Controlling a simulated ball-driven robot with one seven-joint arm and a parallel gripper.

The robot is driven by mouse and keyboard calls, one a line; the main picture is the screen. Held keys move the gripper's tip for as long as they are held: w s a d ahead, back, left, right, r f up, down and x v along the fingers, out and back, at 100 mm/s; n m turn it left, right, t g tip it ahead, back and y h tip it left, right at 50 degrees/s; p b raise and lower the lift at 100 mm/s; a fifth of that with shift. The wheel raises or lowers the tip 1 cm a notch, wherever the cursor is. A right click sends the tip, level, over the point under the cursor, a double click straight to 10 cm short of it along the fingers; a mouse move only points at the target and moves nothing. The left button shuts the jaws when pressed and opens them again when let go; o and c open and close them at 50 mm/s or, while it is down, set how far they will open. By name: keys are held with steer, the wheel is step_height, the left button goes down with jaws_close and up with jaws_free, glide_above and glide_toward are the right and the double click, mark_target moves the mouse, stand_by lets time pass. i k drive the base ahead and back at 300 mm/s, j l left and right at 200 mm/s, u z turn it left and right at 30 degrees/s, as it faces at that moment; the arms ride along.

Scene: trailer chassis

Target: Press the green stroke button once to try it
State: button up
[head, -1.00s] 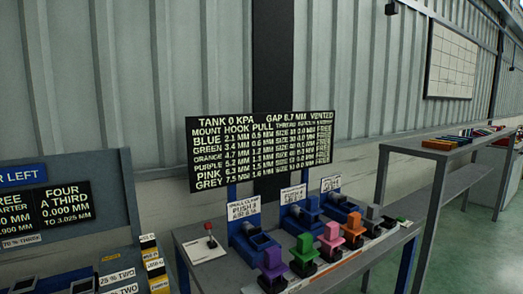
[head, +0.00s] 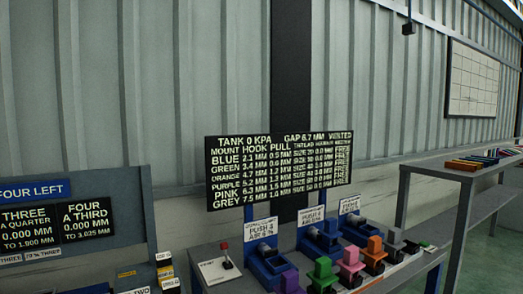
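No part is plainly marked as the green stroke button. A small green spot (head: 425,244) shows at the far right end of the bench; it is too small to tell whether it is a button. A larger green block (head: 323,268) stands on a dark base in a row of coloured blocks at the bench's front. The black board (head: 280,170) above reads tank 0 kPa, gap 6.7 mm, vented, and lists the colours with several rows marked free. My gripper is not in view.
The bench also holds a red-knobbed lever (head: 224,254) on a white plate, blue fixtures (head: 266,262) with white labels, and purple (head: 290,281), pink (head: 351,261) and orange (head: 375,248) blocks. A display panel (head: 75,222) stands left, a grey table (head: 450,174) right.

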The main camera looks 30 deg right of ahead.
mark_target(423, 244)
steer(key=z, duration=1.55)
